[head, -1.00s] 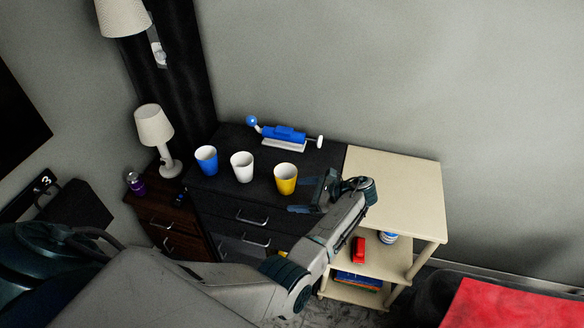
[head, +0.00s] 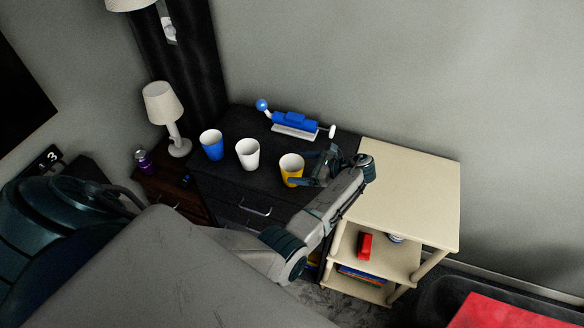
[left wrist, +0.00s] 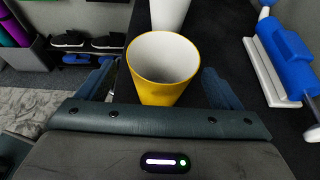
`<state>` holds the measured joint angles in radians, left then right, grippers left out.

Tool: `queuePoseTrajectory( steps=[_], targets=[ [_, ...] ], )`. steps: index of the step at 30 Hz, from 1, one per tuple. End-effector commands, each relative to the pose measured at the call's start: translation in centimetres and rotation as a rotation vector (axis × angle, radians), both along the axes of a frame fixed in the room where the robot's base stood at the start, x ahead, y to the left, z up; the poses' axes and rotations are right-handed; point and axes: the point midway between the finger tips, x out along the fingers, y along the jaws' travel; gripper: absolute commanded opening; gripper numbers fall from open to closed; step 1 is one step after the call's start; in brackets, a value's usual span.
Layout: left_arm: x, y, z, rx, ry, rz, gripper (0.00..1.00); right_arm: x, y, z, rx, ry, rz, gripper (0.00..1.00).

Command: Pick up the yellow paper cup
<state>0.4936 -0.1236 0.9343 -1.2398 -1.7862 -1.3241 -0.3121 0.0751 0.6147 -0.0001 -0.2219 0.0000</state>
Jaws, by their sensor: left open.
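The yellow paper cup (head: 291,168), white inside, stands upright on the dark drawer cabinet. My left gripper (head: 302,168) is at the cup from its right side, with its fingers spread open. In the left wrist view the yellow cup (left wrist: 163,67) sits between the two open fingers, one on each side, and its lower part is hidden behind the gripper body. I cannot tell whether a finger touches it. My right gripper is not in view.
A white cup (head: 247,154) and a blue cup (head: 211,145) stand left of the yellow one. A blue device (head: 295,122) lies behind them. A cream shelf (head: 415,190) adjoins on the right, its top bare. A lamp (head: 163,103) stands at left.

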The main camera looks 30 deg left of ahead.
Motion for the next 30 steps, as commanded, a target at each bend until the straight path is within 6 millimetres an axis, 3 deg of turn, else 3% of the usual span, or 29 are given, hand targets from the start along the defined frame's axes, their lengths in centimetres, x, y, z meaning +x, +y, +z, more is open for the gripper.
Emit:
queuePoseTrajectory(
  steps=[6,15,16,23,30],
  targets=[
    [-0.3,2.7,-1.9,0.003,-0.001,0.002,0.87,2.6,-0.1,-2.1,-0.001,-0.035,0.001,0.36],
    [-0.5,3.7,-2.0,0.000,0.000,0.000,0.87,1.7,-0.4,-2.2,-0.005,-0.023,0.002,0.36],
    [-0.5,3.7,-2.0,0.000,0.000,0.000,0.85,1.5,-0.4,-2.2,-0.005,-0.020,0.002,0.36],
    [-0.5,3.7,-2.0,0.000,0.000,0.000,0.40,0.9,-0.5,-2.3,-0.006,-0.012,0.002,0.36],
    [-0.5,3.7,-2.0,0.000,0.000,0.000,0.40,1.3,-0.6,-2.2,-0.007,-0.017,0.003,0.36]
  ],
)
